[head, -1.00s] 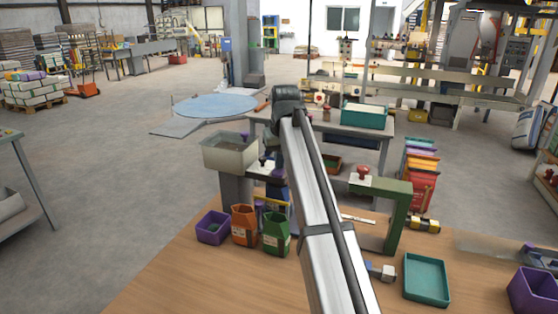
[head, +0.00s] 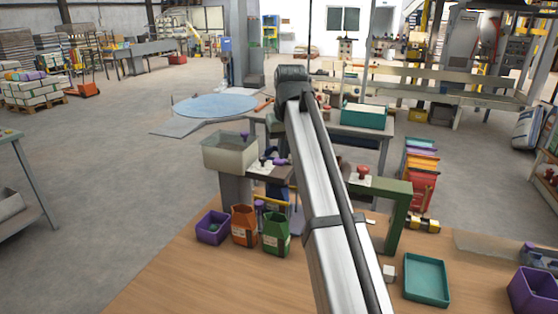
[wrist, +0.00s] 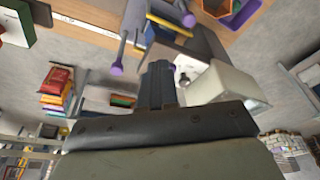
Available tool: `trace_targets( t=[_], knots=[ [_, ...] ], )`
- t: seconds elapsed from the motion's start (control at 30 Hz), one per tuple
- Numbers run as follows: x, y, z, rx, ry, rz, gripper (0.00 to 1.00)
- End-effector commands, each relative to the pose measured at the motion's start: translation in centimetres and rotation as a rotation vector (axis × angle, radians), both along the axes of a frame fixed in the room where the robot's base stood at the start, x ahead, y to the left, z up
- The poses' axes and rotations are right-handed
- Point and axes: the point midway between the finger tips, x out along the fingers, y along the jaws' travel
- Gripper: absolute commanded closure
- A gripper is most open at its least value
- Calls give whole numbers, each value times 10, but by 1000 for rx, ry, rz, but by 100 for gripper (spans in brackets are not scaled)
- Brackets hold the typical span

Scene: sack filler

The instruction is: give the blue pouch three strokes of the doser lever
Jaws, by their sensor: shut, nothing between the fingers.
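The doser stands at mid left of the head view, with a clear hopper (head: 230,155) on a grey post. A purple knob (head: 279,161) shows beside my arm; I cannot tell whether it belongs to the lever. In the wrist view my gripper (wrist: 158,72) is shut and empty, close to the hopper (wrist: 225,85). Purple-ended rods (wrist: 117,68) and a yellow bar (wrist: 168,25) lie beyond its tips. A bluish shape (wrist: 142,38) near the bar may be the blue pouch; it is mostly hidden. My arm covers part of the doser in the head view.
A green stand with a red knob (head: 362,171) is right of my arm. A teal tray (head: 427,282) lies at front right. The front-left tabletop is clear.

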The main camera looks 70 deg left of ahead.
Motion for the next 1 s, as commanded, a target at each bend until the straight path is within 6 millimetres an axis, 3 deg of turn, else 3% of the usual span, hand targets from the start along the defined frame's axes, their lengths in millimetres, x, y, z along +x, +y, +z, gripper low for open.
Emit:
trace_targets(
  t=[0.2,0.4,0.63,1.0],
  knots=[
    [-1,-10,45,1,0,0,100],
    [-2,-18,73,0,0,0,100],
    [-3,-22,88,0,0,0,100],
    [-3,-23,89,-1,0,0,100]
  ],
)
